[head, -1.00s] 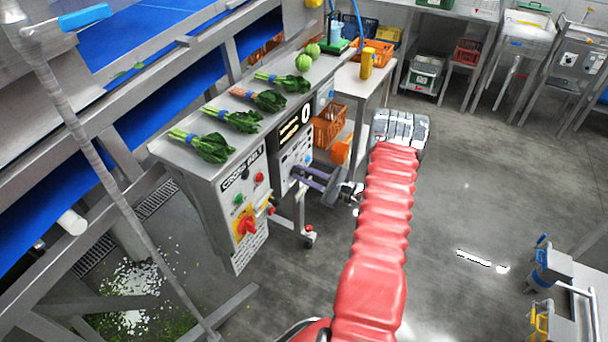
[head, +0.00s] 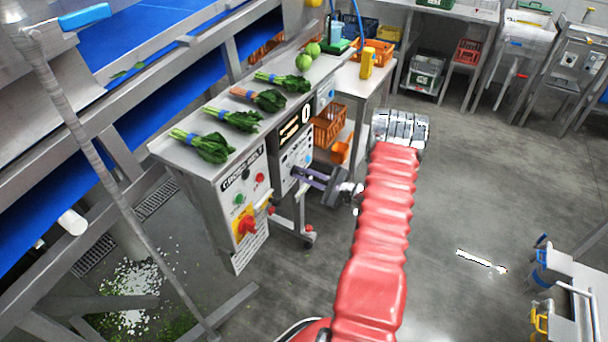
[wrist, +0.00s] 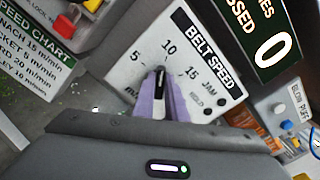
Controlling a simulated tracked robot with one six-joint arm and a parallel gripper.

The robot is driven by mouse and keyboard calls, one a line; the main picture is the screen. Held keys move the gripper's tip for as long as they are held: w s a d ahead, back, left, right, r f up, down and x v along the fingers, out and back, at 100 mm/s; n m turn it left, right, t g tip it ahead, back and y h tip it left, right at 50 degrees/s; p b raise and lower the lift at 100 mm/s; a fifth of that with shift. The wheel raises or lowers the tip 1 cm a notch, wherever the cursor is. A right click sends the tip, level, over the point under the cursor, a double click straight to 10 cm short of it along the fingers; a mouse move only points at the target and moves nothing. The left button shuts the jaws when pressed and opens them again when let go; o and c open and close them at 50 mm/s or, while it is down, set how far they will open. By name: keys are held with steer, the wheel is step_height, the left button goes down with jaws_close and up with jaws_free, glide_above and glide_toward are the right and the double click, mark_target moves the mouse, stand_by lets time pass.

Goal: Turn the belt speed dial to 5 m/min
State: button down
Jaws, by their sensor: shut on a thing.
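The belt speed panel (wrist: 150,35) is a white plate with the marks 5, 10, 15 and JAM. Its dial (wrist: 160,78) is a dark knob with a pale line, mostly hidden between my fingers. The line points up, close to the 10 mark; its exact setting is hard to tell. My gripper (wrist: 160,98) has purple fingers shut on the dial. In the head view my gripper (head: 305,174) reaches left to the panel (head: 292,160) on the front of the steel bench, and the dial is hidden there.
A speed chart (wrist: 35,50) is at the left in the wrist view. The cross belt box (head: 245,200), with buttons and a red switch, stands left of my gripper. Bunched greens (head: 232,120) lie on the bench above. Open floor (head: 450,200) lies to the right.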

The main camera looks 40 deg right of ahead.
steer(key=n, duration=0.6)
steer(key=f+n, duration=0.1)
steer(key=n, duration=0.3)
steer(key=shift+s+a, duration=0.15)
steer(key=shift+a, duration=0.15)
steer(key=shift+a+f, duration=0.1)
steer(key=c, duration=1.8)
jaws_free()
steer(key=shift+d+r, duration=0.2)
steer(key=v, duration=1.3)
steer(key=shift+s+n, duration=0.3)
steer(key=shift+s, duration=0.05)
